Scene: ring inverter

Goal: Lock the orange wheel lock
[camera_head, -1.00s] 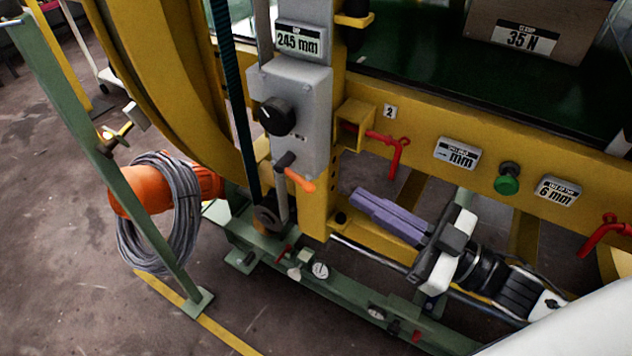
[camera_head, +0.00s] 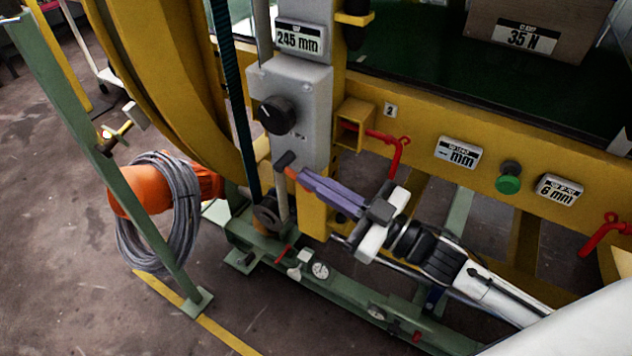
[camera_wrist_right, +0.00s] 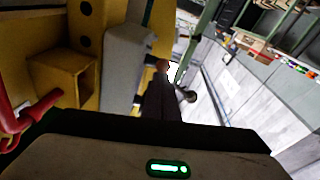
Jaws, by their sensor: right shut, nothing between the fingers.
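The orange wheel lock is a small lever with an orange end (camera_head: 290,173) and a dark pivot end, low on the front of the grey control box (camera_head: 290,110) in the head view. My right gripper (camera_head: 302,177) comes in from the lower right, its purple fingers closed together and empty. Their tips are at the orange end and cover part of it. I cannot tell whether they touch. In the right wrist view the dark fingers (camera_wrist_right: 160,98) point towards a small brownish round end (camera_wrist_right: 162,64), probably the lever's. My left gripper is not in view.
A black knob (camera_head: 277,115) is on the box above the lever. A red handle (camera_head: 392,150) sticks out of the yellow frame to the right, near a green button (camera_head: 508,178). A green rail (camera_head: 340,285) runs below.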

